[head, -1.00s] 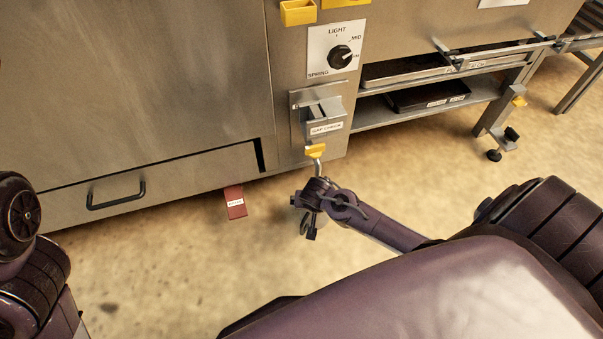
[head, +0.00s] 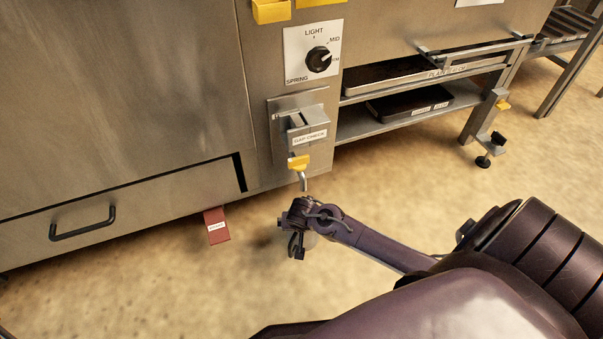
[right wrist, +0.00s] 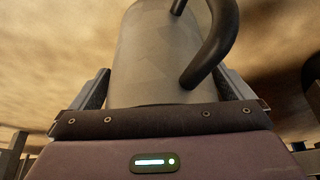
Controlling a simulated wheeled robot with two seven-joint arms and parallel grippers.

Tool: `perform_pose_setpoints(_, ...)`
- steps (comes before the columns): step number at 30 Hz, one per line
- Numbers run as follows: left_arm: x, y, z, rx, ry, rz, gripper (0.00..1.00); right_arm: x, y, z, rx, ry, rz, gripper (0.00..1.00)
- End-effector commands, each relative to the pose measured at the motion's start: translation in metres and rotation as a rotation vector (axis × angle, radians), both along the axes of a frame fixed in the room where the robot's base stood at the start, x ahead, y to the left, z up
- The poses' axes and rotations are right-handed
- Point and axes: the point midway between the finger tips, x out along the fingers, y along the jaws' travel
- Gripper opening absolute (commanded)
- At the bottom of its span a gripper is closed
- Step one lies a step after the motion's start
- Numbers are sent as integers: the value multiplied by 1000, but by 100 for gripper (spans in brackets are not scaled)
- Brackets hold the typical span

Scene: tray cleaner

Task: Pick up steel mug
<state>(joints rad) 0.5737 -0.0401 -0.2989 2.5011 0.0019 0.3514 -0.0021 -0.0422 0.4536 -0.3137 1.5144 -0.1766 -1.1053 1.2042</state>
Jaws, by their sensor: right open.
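The steel mug (right wrist: 155,50) is a grey cylinder with a dark curved handle, close in front of the camera in the right wrist view. My right gripper (right wrist: 162,88) is open, with one finger on each side of the mug; whether the fingers touch it I cannot tell. In the head view my right gripper (head: 300,218) is small, just below the tap with the yellow handle (head: 298,162), and mostly hides the mug. My left gripper is out of view.
A large steel machine fills the back, with a dial (head: 318,59), a drawer handle (head: 82,223) and a red tag (head: 217,226) low down. Shelves with trays (head: 408,101) stand right of the tap. The floor in front is clear.

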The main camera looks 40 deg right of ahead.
Motion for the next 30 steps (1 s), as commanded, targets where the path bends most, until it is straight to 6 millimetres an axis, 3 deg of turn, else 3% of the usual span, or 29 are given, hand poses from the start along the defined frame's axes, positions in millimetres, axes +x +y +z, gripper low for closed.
perform_pose_setpoints(3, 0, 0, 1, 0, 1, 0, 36, 0, 0, 1, 0, 0, 0, 99)
perform_pose_setpoints(15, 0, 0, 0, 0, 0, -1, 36, 1, 0, 2, 0, -2, 0, 47)
perform_pose_setpoints(26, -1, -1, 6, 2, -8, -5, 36, 1, -1, 7, 0, -3, 1, 47)
perform_pose_setpoints(30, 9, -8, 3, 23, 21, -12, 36, 2, -4, 15, 1, -3, 2, 47)
